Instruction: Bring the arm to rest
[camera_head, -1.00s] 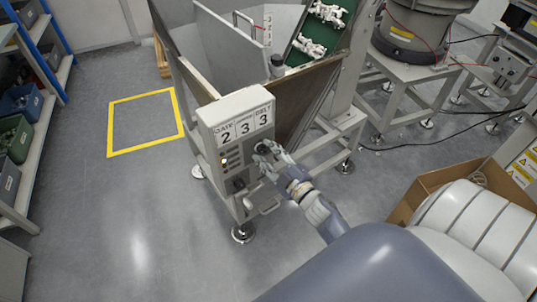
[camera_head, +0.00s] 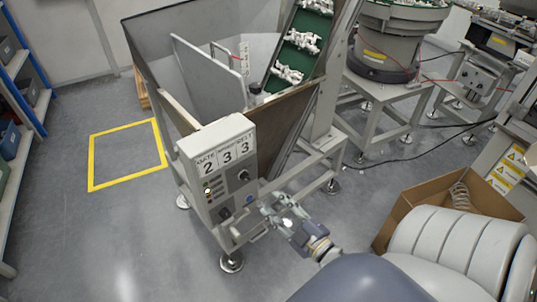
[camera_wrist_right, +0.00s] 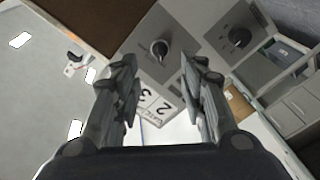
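My right gripper (camera_head: 272,203) is just off the lower right side of the grey control box (camera_head: 203,202). In the right wrist view its two fingers (camera_wrist_right: 158,85) are spread, with nothing between them. The box carries cards reading 2, 3, 3 (camera_head: 228,156), a column of small buttons and black knobs. One knob (camera_head: 243,176) is clear of the fingers. Two knobs also show beyond the fingertips in the wrist view, one near the middle (camera_wrist_right: 160,48) and one at the right (camera_wrist_right: 239,38). My left gripper is not in view.
The box is fixed to a metal hopper (camera_head: 165,85) with a green conveyor (camera_head: 312,32) holding white parts. An open cardboard box (camera_head: 400,212) stands at the right. A bowl feeder (camera_head: 395,45) is behind. Floor around the yellow square (camera_head: 90,165) is clear.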

